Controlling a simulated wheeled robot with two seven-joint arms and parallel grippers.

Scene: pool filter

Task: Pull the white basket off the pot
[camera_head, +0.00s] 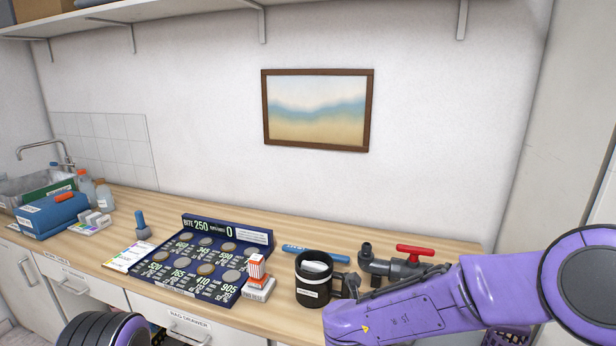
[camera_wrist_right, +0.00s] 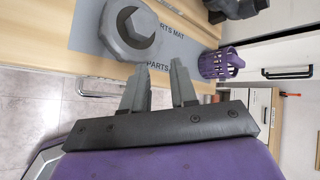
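The black pot (camera_head: 311,291) stands upright near the front edge of the counter in the head view, with a white label on its side. The white basket (camera_head: 316,267) sits inside the pot, and only its top shows at the mouth. My right arm comes in from the right and ends just right of the pot. My right gripper (camera_wrist_right: 160,87) shows in the right wrist view with its two grey fingers apart and nothing between them. The pot and basket cannot be made out in that view. My left gripper is outside both views.
A grey ring with a hexagonal top (camera_wrist_right: 127,32) lies on a grey parts mat (camera_wrist_right: 183,42). A purple basket (camera_wrist_right: 220,63) is beyond the counter edge. A red-handled valve (camera_head: 393,263) stands right of the pot. An orange-white box (camera_head: 257,268) and blue parts board (camera_head: 195,268) are left.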

